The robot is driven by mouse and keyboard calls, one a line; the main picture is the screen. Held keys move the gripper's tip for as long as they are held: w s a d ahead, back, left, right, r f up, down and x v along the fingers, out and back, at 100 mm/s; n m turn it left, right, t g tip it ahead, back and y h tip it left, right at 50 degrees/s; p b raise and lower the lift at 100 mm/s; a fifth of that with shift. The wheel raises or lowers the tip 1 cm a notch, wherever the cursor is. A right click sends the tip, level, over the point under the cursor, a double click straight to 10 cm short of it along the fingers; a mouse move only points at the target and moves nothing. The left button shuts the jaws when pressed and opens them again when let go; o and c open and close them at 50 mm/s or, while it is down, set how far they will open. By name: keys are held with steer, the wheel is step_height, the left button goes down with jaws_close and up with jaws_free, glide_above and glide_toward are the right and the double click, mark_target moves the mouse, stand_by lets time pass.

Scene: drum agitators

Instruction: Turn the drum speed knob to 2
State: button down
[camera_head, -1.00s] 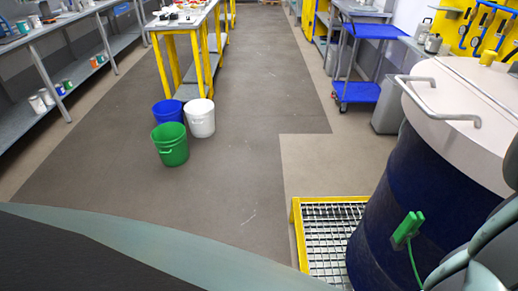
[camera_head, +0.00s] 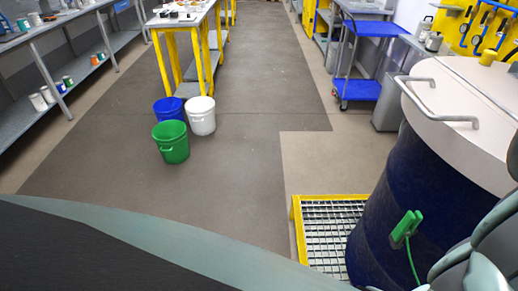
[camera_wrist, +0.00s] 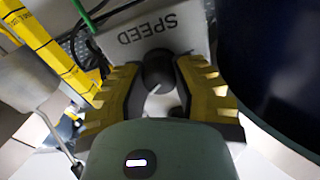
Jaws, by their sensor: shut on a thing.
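The drum speed knob (camera_wrist: 158,70) is a dark round knob with a light pointer line, on a grey box marked SPEED (camera_wrist: 150,27), which reads upside down in the wrist view. My gripper (camera_wrist: 159,88) has its yellow and black fingers on both sides of the knob, shut on it. The number marks around the knob cannot be made out. The blue drum (camera_head: 405,200) with a white lid (camera_head: 455,90) stands at the right in the head view, and its dark side (camera_wrist: 275,60) fills the right of the wrist view. The head view does not show the knob or gripper.
A green clamp (camera_head: 407,228) with a green cable is on the drum's side. A yellow-edged grating (camera_head: 297,235) lies beside the drum. Green (camera_head: 173,143), white (camera_head: 201,116) and blue (camera_head: 167,108) buckets stand on the floor. The middle floor is clear.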

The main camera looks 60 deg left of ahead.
steer(key=n, duration=0.4)
steer(key=shift+f+n+b, duration=0.1)
steer(key=shift+n+b, duration=0.25)
steer(key=shift+n, duration=0.05)
steer(key=n+b, duration=0.2)
steer(key=n, duration=0.2)
steer(key=shift+f+n+t, duration=0.15)
steer(key=shift+n+t, duration=0.15)
steer(key=shift+n, duration=0.1)
steer(key=n+b, duration=0.4)
steer(key=shift+a+n+y, duration=0.1)
steer(key=shift+n+y, duration=0.2)
steer(key=shift+y, duration=0.1)
steer(key=shift+n+t+b, duration=0.3)
steer(key=shift+n+b, duration=1.05)
steer(key=shift+n, duration=0.35)
steer(key=c, duration=0.7)
jaws_free()
steer(key=shift+w, duration=0.1)
steer(key=shift+o, duration=0.2)
